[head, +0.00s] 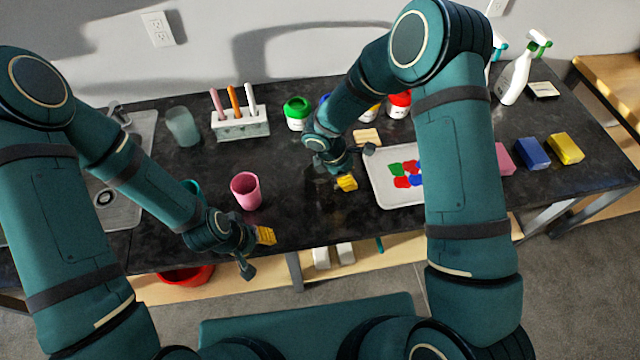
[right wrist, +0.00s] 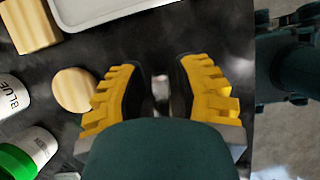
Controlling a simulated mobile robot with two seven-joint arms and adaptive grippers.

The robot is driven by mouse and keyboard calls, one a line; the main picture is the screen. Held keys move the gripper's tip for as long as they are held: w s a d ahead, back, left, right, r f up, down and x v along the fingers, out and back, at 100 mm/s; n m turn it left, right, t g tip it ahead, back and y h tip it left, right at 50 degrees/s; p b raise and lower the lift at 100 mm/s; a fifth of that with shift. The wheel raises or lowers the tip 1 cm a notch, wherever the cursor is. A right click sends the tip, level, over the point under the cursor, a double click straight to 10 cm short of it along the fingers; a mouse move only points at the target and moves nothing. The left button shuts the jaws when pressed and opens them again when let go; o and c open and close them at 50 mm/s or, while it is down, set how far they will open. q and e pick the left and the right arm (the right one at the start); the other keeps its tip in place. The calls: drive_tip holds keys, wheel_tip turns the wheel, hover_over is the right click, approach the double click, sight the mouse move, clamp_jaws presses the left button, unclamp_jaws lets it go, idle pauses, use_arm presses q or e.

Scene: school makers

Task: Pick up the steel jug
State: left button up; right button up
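No steel jug shows clearly in the head view; my right arm covers part of the worktop there. In the right wrist view a small shiny grey patch (right wrist: 161,88) shows between my right gripper's fingers; I cannot tell whether it is part of the jug. My right gripper (right wrist: 160,95) has its yellow-padded fingers spread apart, low over the dark worktop. In the head view the right gripper (head: 357,166) is left of the white tray. My left gripper (head: 254,252) is at the worktop's front edge, fingers apart, with nothing seen between them.
A pink cup (head: 246,190) stands between the grippers. The white tray (head: 385,190) holds coloured pieces. Paint jars, including a green-lidded one (head: 297,113), stand behind. A wooden disc (right wrist: 73,90) and a wooden block (right wrist: 28,22) lie near the right gripper. Spray bottles (head: 516,78) stand at right.

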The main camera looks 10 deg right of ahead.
clamp_jaws()
drive_tip(key=shift+r, duration=0.1)
